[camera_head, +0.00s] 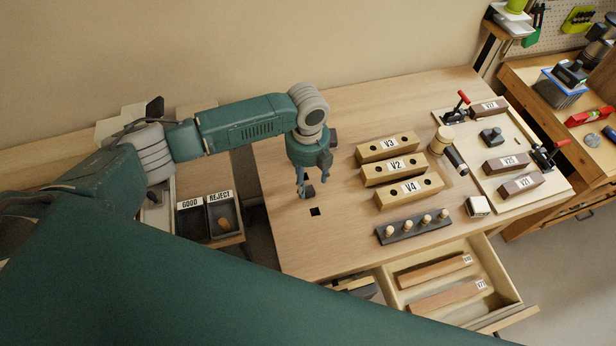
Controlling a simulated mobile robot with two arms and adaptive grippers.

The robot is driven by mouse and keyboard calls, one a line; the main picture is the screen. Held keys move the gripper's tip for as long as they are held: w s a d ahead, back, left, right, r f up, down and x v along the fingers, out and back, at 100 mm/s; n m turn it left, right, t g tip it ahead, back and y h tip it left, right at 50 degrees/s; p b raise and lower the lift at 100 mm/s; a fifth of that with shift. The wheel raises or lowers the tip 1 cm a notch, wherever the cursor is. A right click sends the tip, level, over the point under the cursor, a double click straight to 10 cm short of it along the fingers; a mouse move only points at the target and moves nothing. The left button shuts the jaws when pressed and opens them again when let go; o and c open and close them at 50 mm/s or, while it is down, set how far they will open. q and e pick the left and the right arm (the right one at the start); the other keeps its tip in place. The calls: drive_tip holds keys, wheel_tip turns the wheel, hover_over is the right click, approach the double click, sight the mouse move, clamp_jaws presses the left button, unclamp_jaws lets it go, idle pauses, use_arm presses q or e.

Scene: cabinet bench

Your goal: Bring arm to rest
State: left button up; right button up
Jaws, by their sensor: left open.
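My left arm comes in from the left and bends down over the left part of the wooden table (285,225). My left gripper (306,194) hangs from it, pointing down. Its fingers are apart and nothing shows between them. It is left of the labelled wooden blocks and just behind a small dark square (315,211) in the table top. I cannot tell how far its tips are above the wood. My right gripper is not in view.
Blocks V3 (388,147), V2 (396,169) and V4 (409,190) stand mid-table. A dark peg rack (415,227) lies in front. A board (494,131) with clamps is at right. An open drawer (399,297) juts from the front. GOOD and REJECT bins (210,244) are left.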

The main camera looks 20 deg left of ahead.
use_arm(q)
drive_tip(key=shift+r+p, duration=0.45)
drive_tip(key=shift+r, duration=0.25)
